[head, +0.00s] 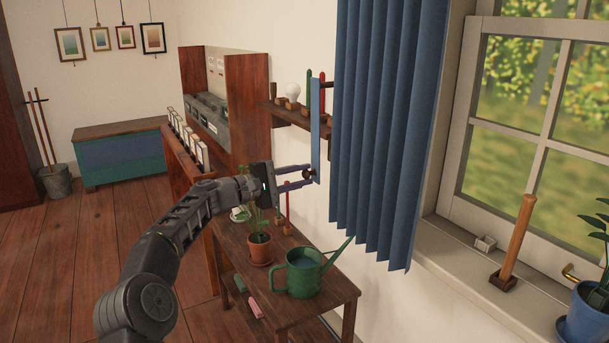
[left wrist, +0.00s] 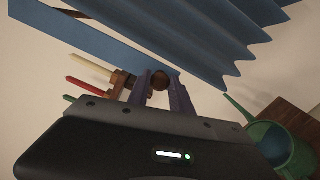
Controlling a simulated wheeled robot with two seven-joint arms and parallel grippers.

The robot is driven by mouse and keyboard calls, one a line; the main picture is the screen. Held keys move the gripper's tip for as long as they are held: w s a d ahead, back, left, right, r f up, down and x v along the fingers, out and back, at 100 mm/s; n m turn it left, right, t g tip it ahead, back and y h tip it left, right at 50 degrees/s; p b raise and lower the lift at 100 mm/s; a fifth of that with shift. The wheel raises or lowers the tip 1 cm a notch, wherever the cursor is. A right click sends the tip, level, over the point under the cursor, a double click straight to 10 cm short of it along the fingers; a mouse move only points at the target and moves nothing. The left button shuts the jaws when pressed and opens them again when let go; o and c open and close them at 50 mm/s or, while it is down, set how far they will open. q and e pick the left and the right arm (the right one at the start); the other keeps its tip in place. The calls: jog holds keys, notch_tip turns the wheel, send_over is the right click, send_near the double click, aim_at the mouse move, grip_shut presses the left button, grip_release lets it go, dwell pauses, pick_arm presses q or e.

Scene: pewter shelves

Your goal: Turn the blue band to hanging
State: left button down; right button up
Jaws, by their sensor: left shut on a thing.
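The blue band (head: 317,130) is a narrow flat strip that stands nearly vertical in the head view, just left of the blue curtain (head: 385,120). My left gripper (head: 308,175) is at the band's lower end. In the left wrist view the band (left wrist: 95,45) runs from the upper left down to my left gripper (left wrist: 160,83). Its fingers are shut on a round brown knob (left wrist: 160,78) at that end. The fingers hide part of the knob and how it joins the band. My right gripper is in neither view.
A small wall shelf (head: 292,118) with a bulb and coloured sticks is behind the band. Below my gripper, a wooden table (head: 335,290) holds a potted plant (head: 260,249) and a green watering can (head: 303,275). A window sill (head: 470,270) is on the right.

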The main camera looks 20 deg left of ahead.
pick_arm(q)
jog(key=shift+w+a, duration=0.2)
jog(key=shift+a, duration=0.15)
jog(key=c, duration=1.1)
grip_release()
jog(key=shift+c, duration=0.2)
jog(key=b+v, duration=0.1)
jog(key=v, duration=0.6)
jog(key=shift+s+a, duration=0.25)
jog(key=shift+f, duration=0.1)
